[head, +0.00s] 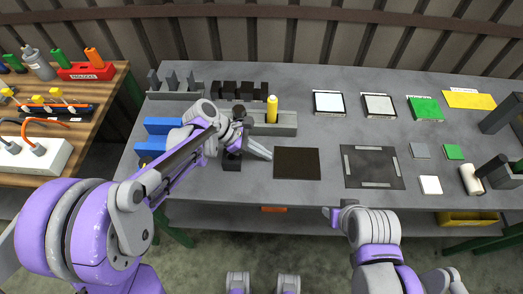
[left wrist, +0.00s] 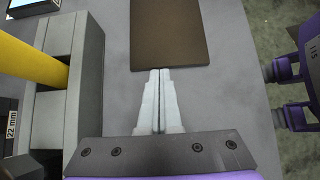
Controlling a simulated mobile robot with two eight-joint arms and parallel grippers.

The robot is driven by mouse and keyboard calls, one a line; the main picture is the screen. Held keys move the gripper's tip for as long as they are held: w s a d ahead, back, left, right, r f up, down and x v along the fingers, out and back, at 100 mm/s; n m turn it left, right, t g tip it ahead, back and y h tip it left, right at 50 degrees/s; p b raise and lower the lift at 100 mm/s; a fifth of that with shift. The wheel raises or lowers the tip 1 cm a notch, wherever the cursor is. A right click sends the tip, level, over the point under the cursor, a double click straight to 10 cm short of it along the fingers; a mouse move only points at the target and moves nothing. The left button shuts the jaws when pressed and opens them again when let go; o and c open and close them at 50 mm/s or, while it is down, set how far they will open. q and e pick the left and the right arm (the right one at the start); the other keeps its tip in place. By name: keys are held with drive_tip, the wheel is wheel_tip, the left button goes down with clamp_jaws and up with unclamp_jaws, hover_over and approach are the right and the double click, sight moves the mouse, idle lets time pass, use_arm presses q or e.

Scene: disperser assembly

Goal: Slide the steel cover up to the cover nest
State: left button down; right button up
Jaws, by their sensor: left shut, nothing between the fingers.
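A flat dark brown plate (head: 297,163), apparently the steel cover, lies on the grey table in front of me. A dark square with light strips along its edges (head: 372,167), apparently the cover nest, lies a short gap to its right. My left gripper (head: 270,156) is shut and empty, low over the table at the plate's left edge. In the left wrist view its fingertips (left wrist: 159,72) meet the near edge of the plate (left wrist: 168,35); I cannot tell whether they touch it. My right arm's end (head: 333,214) is at the table's front edge, its fingers unclear.
A grey block with a yellow cylinder (head: 272,108) stands behind my left gripper; it also shows in the left wrist view (left wrist: 85,80). Blue blocks (head: 160,125) are at the left. Small square plates (head: 420,150) and a white roll (head: 471,179) lie at the right.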

sight(295, 158)
use_arm(q)
drive_tip(key=d+b, duration=0.1)
drive_tip(key=d, duration=0.6)
drive_tip(key=shift+d, duration=0.15)
use_arm(e)
drive_tip(key=shift+s+f, duration=0.2)
drive_tip(key=shift+f, duration=0.55)
